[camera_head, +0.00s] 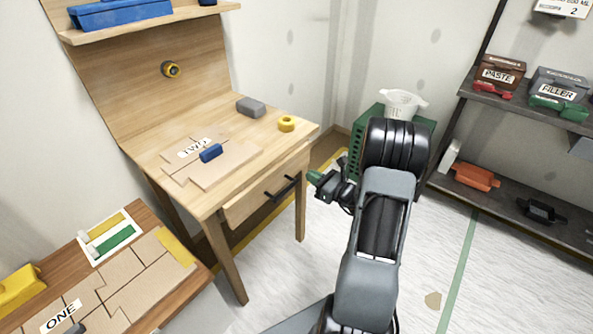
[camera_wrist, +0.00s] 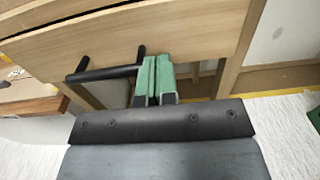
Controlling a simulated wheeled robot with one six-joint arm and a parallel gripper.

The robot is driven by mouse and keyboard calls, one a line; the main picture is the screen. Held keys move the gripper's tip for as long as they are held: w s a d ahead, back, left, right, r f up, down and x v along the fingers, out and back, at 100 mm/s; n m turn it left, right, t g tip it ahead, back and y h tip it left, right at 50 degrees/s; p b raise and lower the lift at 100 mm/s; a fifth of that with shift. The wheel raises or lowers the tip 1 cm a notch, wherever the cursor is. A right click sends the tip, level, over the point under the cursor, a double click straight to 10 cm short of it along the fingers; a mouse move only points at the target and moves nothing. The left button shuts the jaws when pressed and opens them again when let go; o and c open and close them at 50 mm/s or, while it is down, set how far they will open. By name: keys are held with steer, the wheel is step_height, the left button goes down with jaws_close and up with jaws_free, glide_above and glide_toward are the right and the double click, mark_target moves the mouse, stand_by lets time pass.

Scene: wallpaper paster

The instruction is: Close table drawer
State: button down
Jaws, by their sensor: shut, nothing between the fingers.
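The wooden table drawer (camera_head: 262,194) is in the table (camera_head: 208,166) at the left of the head view. Its front stands a little out from the table frame, so it looks partly open. A black bar handle (camera_head: 283,188) is on its front. In the wrist view the drawer front (camera_wrist: 110,45) fills the top, with the handle (camera_wrist: 107,72) left of the fingers. My gripper (camera_head: 313,177) has green fingers, shut and empty. In the wrist view the fingertips (camera_wrist: 154,62) are beside the handle's right end, close to the drawer front; I cannot tell whether they touch it.
On the table lie a board marked TWO (camera_head: 205,160), a grey block (camera_head: 251,106) and a yellow roll (camera_head: 287,123). A green crate (camera_head: 368,150) with a white bucket stands behind my arm. A second table (camera_head: 145,290) is at lower left, shelves (camera_head: 520,110) at right.

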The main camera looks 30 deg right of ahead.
mark_target(291, 164)
steer(key=b+x, duration=0.1)
steer(key=x, duration=0.5)
steer(key=shift+w+a, duration=0.1)
steer(key=shift+w, duration=0.1)
steer(key=x, duration=0.4)
steer(key=shift+w+a+b, duration=0.2)
steer(key=shift+w+b, duration=0.05)
steer(key=shift+b, duration=0.05)
steer(key=shift+r, duration=0.15)
